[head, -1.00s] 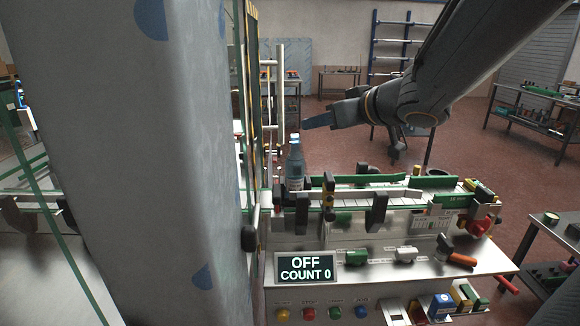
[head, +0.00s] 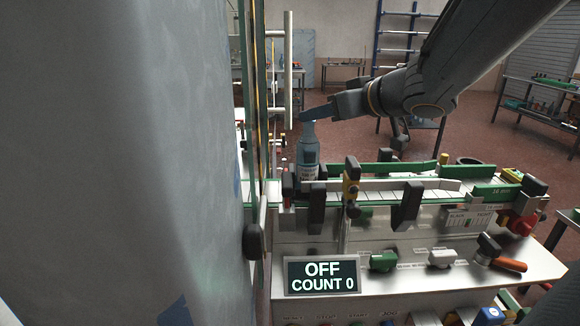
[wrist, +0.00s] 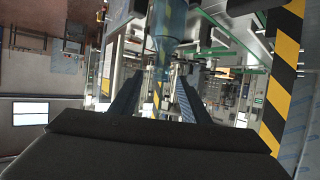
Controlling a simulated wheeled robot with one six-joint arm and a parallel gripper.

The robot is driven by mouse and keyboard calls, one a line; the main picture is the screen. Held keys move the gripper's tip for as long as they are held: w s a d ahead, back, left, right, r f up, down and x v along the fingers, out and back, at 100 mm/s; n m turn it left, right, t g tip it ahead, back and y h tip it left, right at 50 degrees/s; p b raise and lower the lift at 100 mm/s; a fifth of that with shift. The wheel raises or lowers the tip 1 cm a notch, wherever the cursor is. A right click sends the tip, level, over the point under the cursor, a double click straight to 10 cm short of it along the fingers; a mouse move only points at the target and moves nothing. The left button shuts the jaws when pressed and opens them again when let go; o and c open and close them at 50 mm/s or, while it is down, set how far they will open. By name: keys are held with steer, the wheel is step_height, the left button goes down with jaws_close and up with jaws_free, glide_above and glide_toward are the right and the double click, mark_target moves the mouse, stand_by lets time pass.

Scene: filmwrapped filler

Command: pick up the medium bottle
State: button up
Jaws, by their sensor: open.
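A blue-grey bottle (head: 308,152) with a narrow neck stands upright at the left end of the conveyor (head: 400,188) in the head view. It also shows in the wrist view (wrist: 172,32), at top centre beyond the fingers. My gripper (head: 308,114) reaches in from the right, with its fingers at the height of the bottle's top. In the wrist view my gripper (wrist: 157,80) has its two fingers apart, with nothing held between them. The bottle lies roughly in line with the gap. I cannot tell whether a finger touches it.
A large grey panel (head: 110,160) fills the left, with a glass guard edge (head: 258,120) close to the bottle. Black clamps (head: 407,205) and a yellow-black post (head: 351,182) stand along the conveyor front. A counter display (head: 322,275) reads OFF, COUNT 0.

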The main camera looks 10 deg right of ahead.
mark_target(314, 122)
steer(key=x, duration=0.3)
steer(key=shift+d+f+b, duration=0.1)
steer(key=shift+f+b, duration=0.2)
steer(key=shift+a+x, duration=0.2)
steer(key=shift+x, duration=2.45)
steer(key=shift+r, duration=0.15)
jaws_close()
